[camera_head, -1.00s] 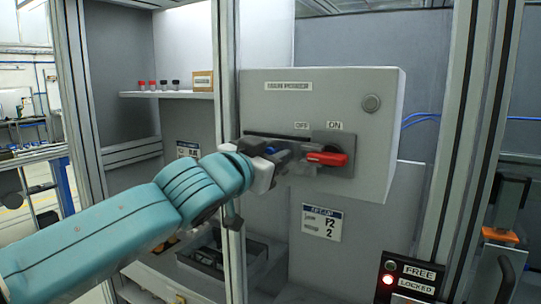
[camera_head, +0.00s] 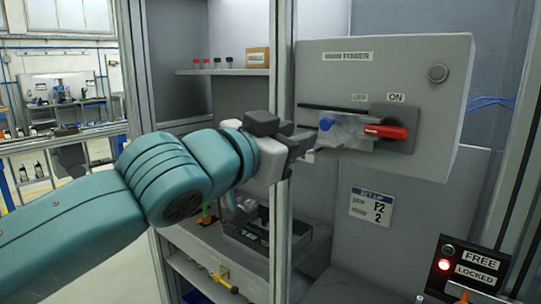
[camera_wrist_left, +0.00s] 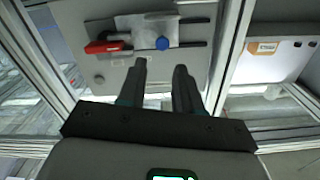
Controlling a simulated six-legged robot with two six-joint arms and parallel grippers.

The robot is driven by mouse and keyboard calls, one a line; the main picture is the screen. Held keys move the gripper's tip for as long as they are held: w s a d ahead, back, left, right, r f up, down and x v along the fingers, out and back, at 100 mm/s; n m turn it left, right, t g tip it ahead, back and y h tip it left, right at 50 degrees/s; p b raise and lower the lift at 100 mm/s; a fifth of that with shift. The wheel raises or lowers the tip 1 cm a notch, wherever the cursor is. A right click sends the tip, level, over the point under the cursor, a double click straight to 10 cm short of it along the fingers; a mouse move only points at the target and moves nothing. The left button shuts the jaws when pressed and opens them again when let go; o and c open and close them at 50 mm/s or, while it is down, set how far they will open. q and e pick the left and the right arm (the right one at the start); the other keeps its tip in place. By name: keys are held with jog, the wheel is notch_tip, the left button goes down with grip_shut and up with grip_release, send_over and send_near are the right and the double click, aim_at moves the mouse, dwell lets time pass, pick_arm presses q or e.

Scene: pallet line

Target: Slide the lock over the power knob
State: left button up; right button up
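The power knob is a red handle (camera_head: 388,131) on a grey base under the ON label, on the grey MAIN POWER box (camera_head: 420,75). The lock is a pale, see-through plate (camera_head: 350,131) with a blue knob (camera_head: 326,124), on a dark horizontal rail. The plate reaches the inner end of the red handle; whether it covers it, I cannot tell. My left gripper (camera_head: 307,140) is left of the blue knob. In the left wrist view its fingers (camera_wrist_left: 161,75) are apart and empty, with the blue knob (camera_wrist_left: 162,43) beyond the gap.
A metal post (camera_head: 281,225) stands close beside my left gripper. A shelf (camera_head: 222,72) with small bottles and a box is at the upper left. A FREE/LOCKED panel (camera_head: 470,265) at the lower right has its red light lit at LOCKED.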

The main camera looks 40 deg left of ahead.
pick_arm(q)
jog(key=s, duration=0.5)
jog(key=shift+s+a+b, duration=0.1)
jog(key=shift+s+b, duration=0.1)
jog(key=shift+b, duration=0.2)
jog(key=w+d+f+m+g+h, duration=0.1)
jog(key=w+d+f+g, duration=0.35)
jog(key=f, duration=0.75)
jog(key=w+d+f+m+g+h, duration=0.1)
jog(key=w+d+f+g+h, duration=0.1)
jog(key=w+d+f, duration=0.8)
notch_tip(320, 180, down, 17)
jog(key=s+a+n+g, duration=0.1)
jog(key=s+g, duration=0.1)
jog(key=g, duration=0.1)
jog(key=s+d+f+n+g, duration=0.1)
jog(key=s+f+g, duration=0.15)
jog(key=f, duration=0.75)
jog(key=s+f+n+g, duration=0.15)
jog(key=s+f, duration=0.25)
jog(key=f, duration=0.6)
jog(key=s+f+n+g, duration=0.4)
jog(key=s+f, duration=1)
jog(key=s, duration=0.3)
jog(key=shift+s+d+f, duration=0.15)
jog(key=shift+d+f, duration=0.05)
jog(key=shift+f, duration=0.2)
